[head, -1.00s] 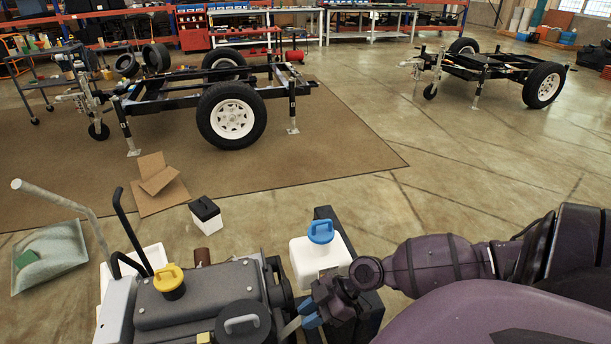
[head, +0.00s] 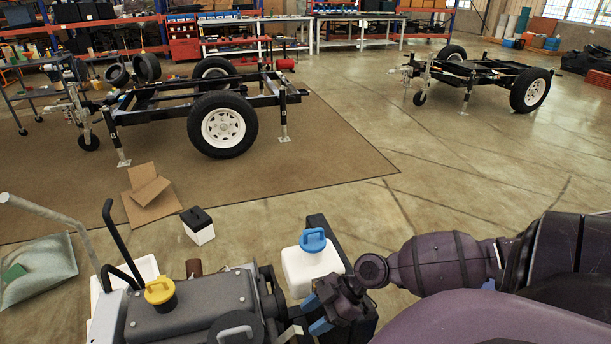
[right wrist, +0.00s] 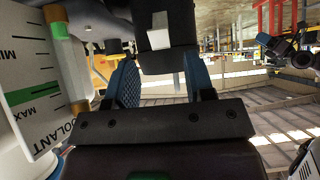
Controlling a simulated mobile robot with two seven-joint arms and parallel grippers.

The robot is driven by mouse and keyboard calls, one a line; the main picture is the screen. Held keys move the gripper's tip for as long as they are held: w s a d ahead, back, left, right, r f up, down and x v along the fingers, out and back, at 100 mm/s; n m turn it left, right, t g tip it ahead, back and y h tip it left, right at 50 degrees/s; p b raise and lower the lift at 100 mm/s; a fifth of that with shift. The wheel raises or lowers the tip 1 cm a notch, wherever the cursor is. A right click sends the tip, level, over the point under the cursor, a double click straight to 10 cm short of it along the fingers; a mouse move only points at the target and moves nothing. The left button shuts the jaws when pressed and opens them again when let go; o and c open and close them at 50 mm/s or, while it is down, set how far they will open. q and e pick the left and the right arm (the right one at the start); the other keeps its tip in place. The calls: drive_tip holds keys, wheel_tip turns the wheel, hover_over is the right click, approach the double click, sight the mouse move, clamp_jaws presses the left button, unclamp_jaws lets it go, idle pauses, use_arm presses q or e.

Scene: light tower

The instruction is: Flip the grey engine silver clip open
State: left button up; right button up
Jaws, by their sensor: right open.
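The grey engine (head: 195,308) lies at the bottom left of the head view, with a yellow cap (head: 159,291) on top. A pale silver strip, which looks like the clip (head: 291,331), shows at its right end, partly cut off by the frame. My right gripper (head: 316,313) is beside that end, its blue fingers apart. In the right wrist view, the open fingers (right wrist: 160,85) stand either side of a silver piece (right wrist: 159,32) on a dark part. I cannot tell whether they touch it. My left gripper is not in view.
A white coolant tank (head: 306,268) with a blue cap stands close behind my right gripper; its marked side fills the left of the wrist view (right wrist: 28,80). A black handle (head: 122,243) rises from the engine's left. Open floor (head: 440,190) lies beyond.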

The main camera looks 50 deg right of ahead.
drive_tip(key=p+v, duration=0.1)
drive_tip(key=v, duration=0.6)
drive_tip(key=shift+d+r, duration=0.15)
drive_tip(key=shift+r, duration=0.05)
